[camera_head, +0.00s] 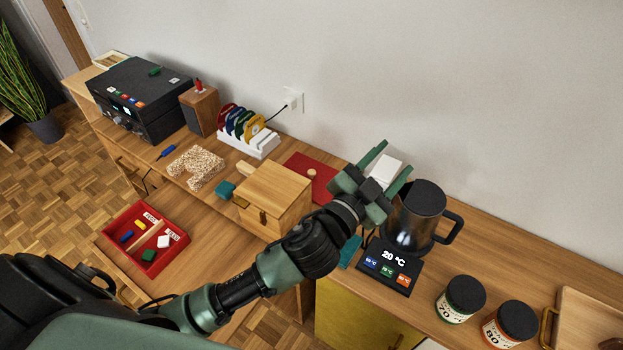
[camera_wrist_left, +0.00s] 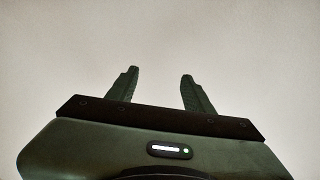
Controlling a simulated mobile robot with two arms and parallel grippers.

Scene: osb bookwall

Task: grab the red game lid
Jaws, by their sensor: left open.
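The red game lid (camera_head: 303,168) looks like a flat red panel with a small round wooden knob. It lies on the wooden counter near the wall, behind the wooden box, and its right part is hidden by my left gripper. My left gripper (camera_head: 394,158) is open, to the right of the lid and above the counter, apart from the lid. In the left wrist view the two fingers (camera_wrist_left: 157,82) are spread with only plain wall between them. A red game tray (camera_head: 112,240) with coloured blocks sits on the lower surface at left. My right gripper is not in view.
A wooden box (camera_head: 272,195) stands just in front of the lid. A dark kettle (camera_head: 411,215) on its base stands close beside my left gripper. Two jars (camera_head: 461,297) are further right. A white rack (camera_head: 247,143) with coloured discs stands left of the lid.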

